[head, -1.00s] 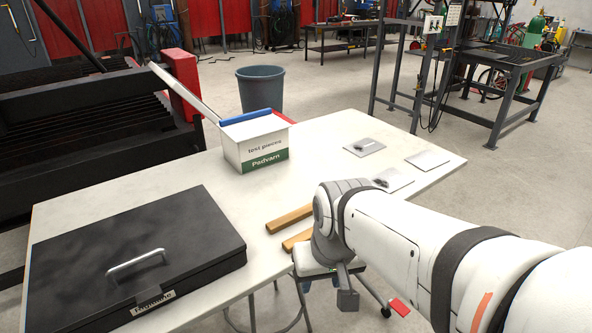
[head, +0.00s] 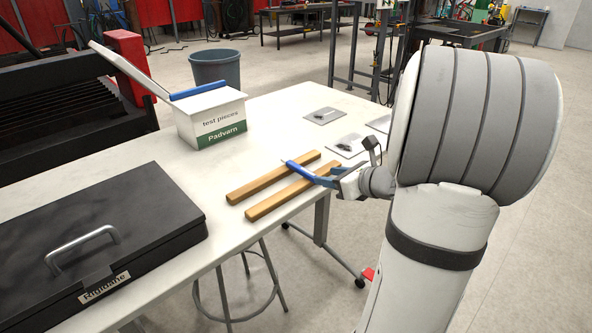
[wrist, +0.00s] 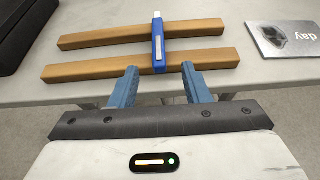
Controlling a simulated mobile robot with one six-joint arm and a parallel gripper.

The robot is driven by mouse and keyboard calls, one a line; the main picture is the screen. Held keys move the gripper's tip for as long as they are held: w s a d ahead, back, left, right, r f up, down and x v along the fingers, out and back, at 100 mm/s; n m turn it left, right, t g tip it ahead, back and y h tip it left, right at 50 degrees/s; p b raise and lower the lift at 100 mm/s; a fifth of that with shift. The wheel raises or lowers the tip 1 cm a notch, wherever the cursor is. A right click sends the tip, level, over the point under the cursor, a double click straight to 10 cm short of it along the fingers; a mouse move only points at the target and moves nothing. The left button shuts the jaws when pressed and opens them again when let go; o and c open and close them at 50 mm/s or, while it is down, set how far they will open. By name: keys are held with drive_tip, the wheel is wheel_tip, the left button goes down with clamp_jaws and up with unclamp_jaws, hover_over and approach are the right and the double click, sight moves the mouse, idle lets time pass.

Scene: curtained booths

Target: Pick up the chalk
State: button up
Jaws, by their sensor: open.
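The chalk (wrist: 158,44) shows in the wrist view as a slim blue holder with a white tip at its far end and a pale label. It lies across two wooden strips. In the head view the chalk (head: 299,168) points to the upper left, its near end close to my fingers. My gripper (wrist: 160,67) is open and empty, with blue fingers. The fingertips are at the near end of the chalk, one to each side of its line. In the head view my gripper (head: 322,178) is above the strips' right ends; the finger gap is hard to make out there.
The wooden strips (head: 250,186) lie side by side on the white table (head: 180,165). A black case (head: 110,235) is at left, a "test pieces" box (head: 222,133) behind. Metal plates (head: 322,119) with dark patches lie at the back right. A stool (head: 240,318) stands below.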

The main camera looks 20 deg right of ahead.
sight(308, 172)
drive_tip(key=x, duration=0.7)
drive_tip(key=shift+w+a+r, duration=0.15)
drive_tip(key=shift+c, duration=0.3)
clamp_jaws()
